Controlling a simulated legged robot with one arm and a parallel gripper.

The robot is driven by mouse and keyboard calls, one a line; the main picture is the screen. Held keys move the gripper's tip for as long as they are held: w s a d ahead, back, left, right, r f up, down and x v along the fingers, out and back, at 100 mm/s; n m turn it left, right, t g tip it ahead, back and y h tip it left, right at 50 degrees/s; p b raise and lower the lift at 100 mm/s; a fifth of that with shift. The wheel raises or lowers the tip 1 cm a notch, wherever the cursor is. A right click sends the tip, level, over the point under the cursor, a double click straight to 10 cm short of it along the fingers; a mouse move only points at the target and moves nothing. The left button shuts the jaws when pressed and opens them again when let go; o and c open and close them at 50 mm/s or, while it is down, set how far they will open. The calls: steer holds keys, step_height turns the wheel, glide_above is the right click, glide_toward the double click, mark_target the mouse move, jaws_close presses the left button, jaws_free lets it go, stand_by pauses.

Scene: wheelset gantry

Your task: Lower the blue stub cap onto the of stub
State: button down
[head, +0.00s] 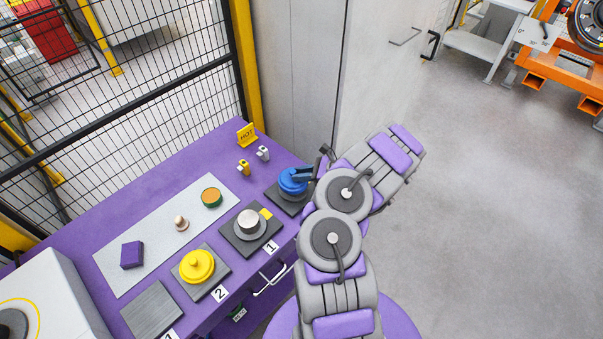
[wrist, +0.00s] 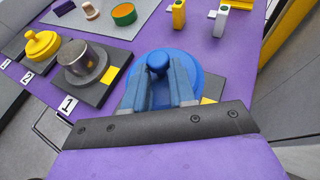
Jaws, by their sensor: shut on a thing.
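The blue stub cap (head: 292,183) is a round disc with a knob on top; it is also in the wrist view (wrist: 190,67). My gripper (head: 303,174) is shut on its knob, the two fingers on either side of it in the wrist view (wrist: 159,79). The cap is over a dark square plate (head: 284,204) at the table's right end. I cannot tell whether the cap touches anything below; a stub under it is hidden. A bare grey metal stub (head: 249,220) stands upright on the plate labelled 1, left of the cap.
A yellow cap (head: 197,266) sits on the plate labelled 2. A light mat (head: 157,227) holds a purple block, a wooden knob and a green-orange disc. Two small posts (head: 263,153) and a yellow HOT sign (head: 247,134) stand behind the blue cap. A wire fence borders the table.

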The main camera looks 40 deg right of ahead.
steer(key=shift+f+b, duration=0.3)
steer(key=shift+f, duration=0.25)
steer(key=c, duration=0.8)
jaws_free()
steer(key=shift+c, duration=0.2)
steer(key=p+v, duration=0.2)
steer(key=v, duration=1.5)
steer(key=shift+d+p, duration=0.2)
steer(key=shift+p, duration=0.1)
steer(key=shift+s, duration=0.1)
